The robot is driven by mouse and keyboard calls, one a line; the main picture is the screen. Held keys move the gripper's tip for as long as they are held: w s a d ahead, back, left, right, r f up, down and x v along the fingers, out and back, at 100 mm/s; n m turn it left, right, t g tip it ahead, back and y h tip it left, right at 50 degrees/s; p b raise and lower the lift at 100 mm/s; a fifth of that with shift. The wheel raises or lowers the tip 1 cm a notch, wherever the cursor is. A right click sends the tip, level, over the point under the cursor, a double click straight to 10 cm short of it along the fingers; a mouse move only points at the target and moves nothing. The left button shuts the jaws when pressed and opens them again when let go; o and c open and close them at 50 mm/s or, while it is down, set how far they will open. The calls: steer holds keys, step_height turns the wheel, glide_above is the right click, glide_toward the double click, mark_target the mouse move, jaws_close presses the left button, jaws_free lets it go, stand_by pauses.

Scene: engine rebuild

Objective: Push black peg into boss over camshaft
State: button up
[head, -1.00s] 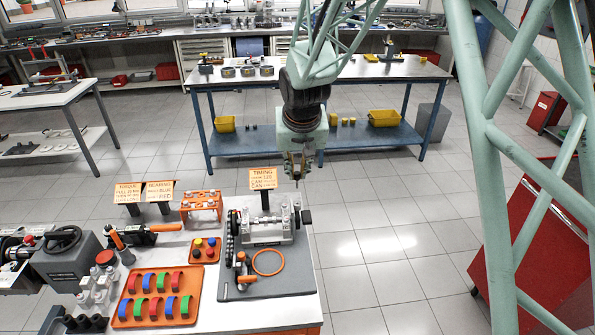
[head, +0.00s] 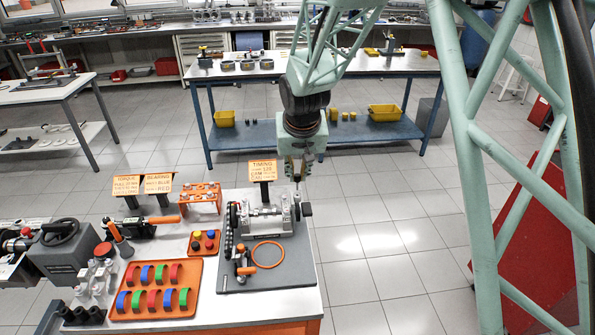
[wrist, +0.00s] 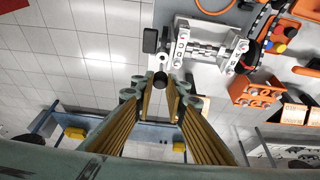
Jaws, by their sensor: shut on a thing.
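My gripper (wrist: 160,88) is shut on the black peg (wrist: 160,79), whose dark round end shows between the fingertips in the wrist view. In the head view my gripper (head: 298,178) hangs at the right end of the engine assembly (head: 265,219), close above it; the peg is too small to make out there. In the wrist view the grey assembly with its camshaft (wrist: 205,50) lies just beyond the peg. A pale ring-like part (wrist: 163,58), perhaps the boss, is close ahead of the peg. I cannot tell whether they touch.
A black block (wrist: 150,40) sits at the shaft's end. An orange tray with coloured pegs (head: 204,254), an orange rack (head: 200,190) and a tray of coloured bearing shells (head: 155,313) stand left. An orange ring (head: 268,265) lies on the grey mat (head: 290,277). A timing sign (head: 262,170) stands behind.

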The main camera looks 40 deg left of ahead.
mark_target(298, 180)
steer(key=shift+f+b, duration=0.3)
steer(key=shift+f, duration=0.5)
steer(key=shift+f+b, duration=1.6)
steer(key=shift+f, duration=0.6)
stand_by(2.9)
steer(key=o, duration=0.5)
steer(key=shift+r+p, duration=0.45)
steer(key=shift+r, duration=0.8)
stand_by(0.3)
